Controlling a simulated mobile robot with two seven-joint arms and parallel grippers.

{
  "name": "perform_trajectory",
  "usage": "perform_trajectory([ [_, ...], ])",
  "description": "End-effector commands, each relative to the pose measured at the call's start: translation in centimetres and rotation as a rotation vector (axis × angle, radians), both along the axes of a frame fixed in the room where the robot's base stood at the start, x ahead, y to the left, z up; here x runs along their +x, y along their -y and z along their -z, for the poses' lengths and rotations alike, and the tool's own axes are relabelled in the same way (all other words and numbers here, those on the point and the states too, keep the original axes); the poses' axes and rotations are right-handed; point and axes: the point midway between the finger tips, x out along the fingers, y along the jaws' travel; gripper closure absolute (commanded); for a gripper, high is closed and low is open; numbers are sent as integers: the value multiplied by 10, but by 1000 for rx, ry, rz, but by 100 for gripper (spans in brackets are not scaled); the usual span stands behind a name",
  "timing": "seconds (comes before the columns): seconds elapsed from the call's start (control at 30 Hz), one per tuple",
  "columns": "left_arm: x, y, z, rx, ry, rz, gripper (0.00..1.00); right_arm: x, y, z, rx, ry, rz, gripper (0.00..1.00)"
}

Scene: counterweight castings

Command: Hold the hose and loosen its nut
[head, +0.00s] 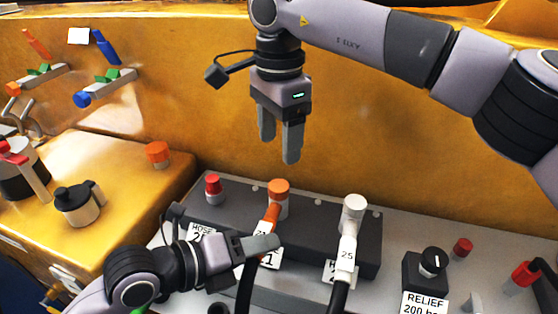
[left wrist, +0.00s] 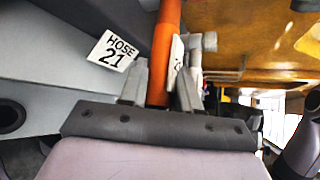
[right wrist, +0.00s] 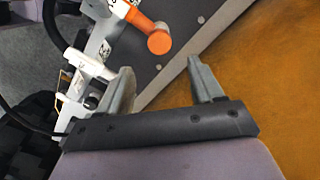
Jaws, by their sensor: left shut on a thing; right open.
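In the head view an orange nut (head: 279,187) caps the middle fitting of a dark block (head: 318,225). The orange end of the hose (head: 271,216) runs down from it. My left gripper (head: 268,243) is shut on this orange hose end below the nut. The left wrist view shows the orange hose (left wrist: 166,35) between the fingers, beside a "HOSE 21" label (left wrist: 112,50). My right gripper (head: 279,150) is open and empty, pointing down above the nut, apart from it. In the right wrist view the nut (right wrist: 159,42) lies beyond the open fingertips.
A white-capped fitting with a hose tagged 25 (head: 347,254) stands to the right. A red cap (head: 213,185) stands to the left. A relief knob (head: 431,262) and more red caps are further right. The yellow wall (head: 400,120) rises behind.

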Motion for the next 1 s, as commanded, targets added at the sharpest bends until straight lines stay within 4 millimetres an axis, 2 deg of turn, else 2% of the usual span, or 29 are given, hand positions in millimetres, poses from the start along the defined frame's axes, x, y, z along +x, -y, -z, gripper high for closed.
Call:
perform_trajectory([
  [0.1, 0, 0, 0, 0, -1, 1, 100, 0, 0, -17, 1, 1, 1, 34],
  [0.2, 0, 0, 0, 0, -1, 1, 100, 0, 0, -24, -1, 1, 0, 34],
  [0.63, 0, 0, 0, -1, 0, 1, 100, 0, 0, -27, -1, -1, 0, 34],
  [0.67, 0, 0, 0, -1, 0, 1, 59, 0, 0, -27, -1, -1, 0, 34],
  [0.7, 0, 0, 0, -1, 0, 1, 46, 0, 0, -27, -1, -1, 0, 34],
  [0.73, 0, 0, 0, -1, 0, 1, 39, 0, 0, -27, -1, -1, 0, 34],
  [1.0, 0, 0, 0, -1, 0, 0, 39, 0, 0, -27, -1, -1, 0, 34],
])
